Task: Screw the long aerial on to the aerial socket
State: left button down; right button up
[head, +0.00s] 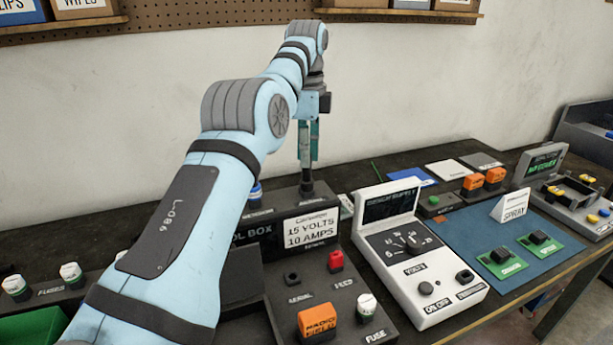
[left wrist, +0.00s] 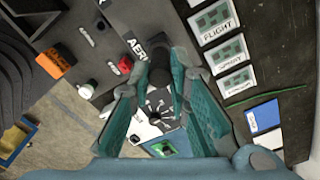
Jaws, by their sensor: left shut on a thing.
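The long aerial is a dark upright rod (head: 306,178) with a wider foot, standing over the back of the control box (head: 320,262). My left gripper (head: 308,150) is above the box, pointing down, its teal fingers shut on the aerial's upper part. In the left wrist view the dark aerial (left wrist: 159,66) shows between the fingertips, beside a label that begins "AER". The aerial socket is hidden under the aerial's foot, so I cannot tell whether the threads are engaged. My right gripper is not in view.
An orange block (head: 317,322), a red cap (head: 336,261) and a white fuse (head: 367,306) sit at the box's front. A blue mat (head: 490,235) lies farther right.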

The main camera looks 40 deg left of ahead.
pick_arm(q)
jog(key=n, duration=0.6)
jog(key=shift+r+p, duration=2.05)
jog(key=shift+r, duration=0.1)
